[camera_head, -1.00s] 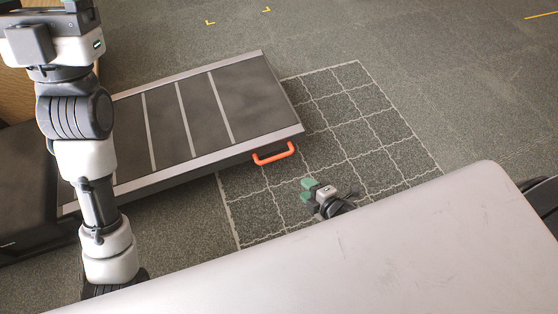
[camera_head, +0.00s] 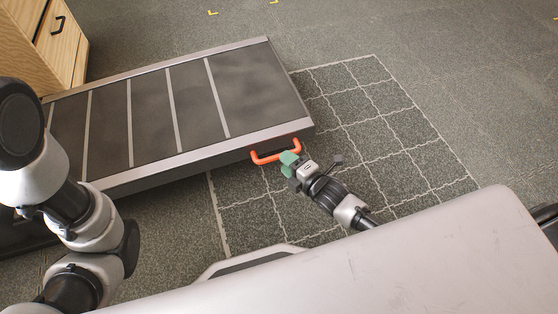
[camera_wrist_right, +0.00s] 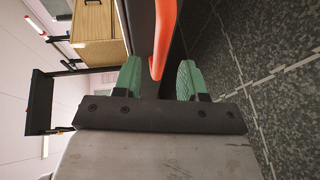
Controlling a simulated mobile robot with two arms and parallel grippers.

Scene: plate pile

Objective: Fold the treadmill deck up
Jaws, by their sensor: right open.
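The treadmill deck (camera_head: 155,108) lies low and flat in the head view, a dark belt with pale cross stripes and grey side rails. An orange handle (camera_head: 277,157) sticks out from its near side rail, close to the right end. My right gripper (camera_head: 289,162) is at the handle. In the right wrist view its green fingertips (camera_wrist_right: 158,80) are open, and the orange handle (camera_wrist_right: 163,38) runs down into the space between them; the fingers are not closed on it. My left arm shows at the left of the head view, but its gripper is out of view.
A wooden cabinet (camera_head: 52,45) with a dark handle stands at the back left. A pale, smooth surface (camera_head: 400,262) fills the near right. The floor with a white grid (camera_head: 390,130) right of the deck is clear.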

